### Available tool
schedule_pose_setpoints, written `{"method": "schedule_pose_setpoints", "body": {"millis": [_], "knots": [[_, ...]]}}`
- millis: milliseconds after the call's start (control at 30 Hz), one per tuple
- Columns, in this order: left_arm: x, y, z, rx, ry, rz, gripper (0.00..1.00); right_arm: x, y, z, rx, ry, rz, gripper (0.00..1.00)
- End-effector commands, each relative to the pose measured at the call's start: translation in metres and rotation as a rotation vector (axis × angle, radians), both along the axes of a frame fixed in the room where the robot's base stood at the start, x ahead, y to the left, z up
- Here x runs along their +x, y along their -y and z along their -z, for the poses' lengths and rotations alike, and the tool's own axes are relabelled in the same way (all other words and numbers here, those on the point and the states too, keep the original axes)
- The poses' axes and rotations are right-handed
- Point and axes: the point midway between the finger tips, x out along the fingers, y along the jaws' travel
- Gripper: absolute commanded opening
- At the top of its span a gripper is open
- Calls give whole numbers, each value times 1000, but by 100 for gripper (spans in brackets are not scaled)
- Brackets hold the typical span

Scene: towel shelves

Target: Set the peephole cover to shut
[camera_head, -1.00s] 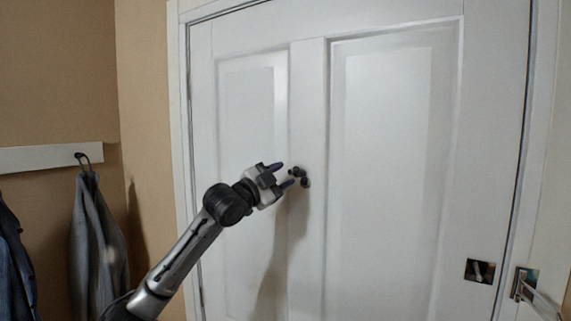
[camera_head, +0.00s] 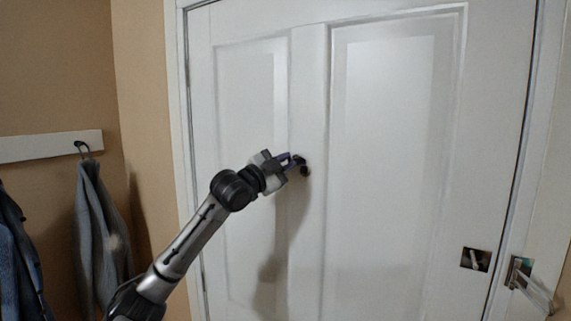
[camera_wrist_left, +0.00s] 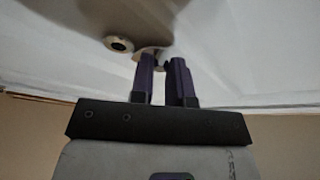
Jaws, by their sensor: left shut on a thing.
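The peephole (camera_head: 306,172) is a small dark fitting on the middle upright of the white door. My left gripper (camera_head: 292,161) reaches in from the left and is shut on the cover. In the left wrist view the round peephole (camera_wrist_left: 119,44) shows bare with a dark centre. The cover's pale plate (camera_wrist_left: 151,51) runs from beside it to my left gripper (camera_wrist_left: 164,62), whose fingers partly hide it. My right gripper is not in view.
The white panelled door (camera_head: 390,170) fills the middle. A grey garment (camera_head: 100,230) hangs from a wall rail (camera_head: 40,147) at left. The space before the door is otherwise clear.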

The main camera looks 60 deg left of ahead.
Motion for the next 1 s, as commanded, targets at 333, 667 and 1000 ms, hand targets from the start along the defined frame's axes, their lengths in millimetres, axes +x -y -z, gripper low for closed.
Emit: {"method": "schedule_pose_setpoints", "body": {"millis": [333,667,1000], "knots": [[0,0,2,-19,12,1,0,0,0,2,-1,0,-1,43],[1,2,11,-200,120,3,0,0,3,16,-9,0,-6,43],[4,7,21,-483,284,5,0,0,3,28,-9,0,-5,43]]}}
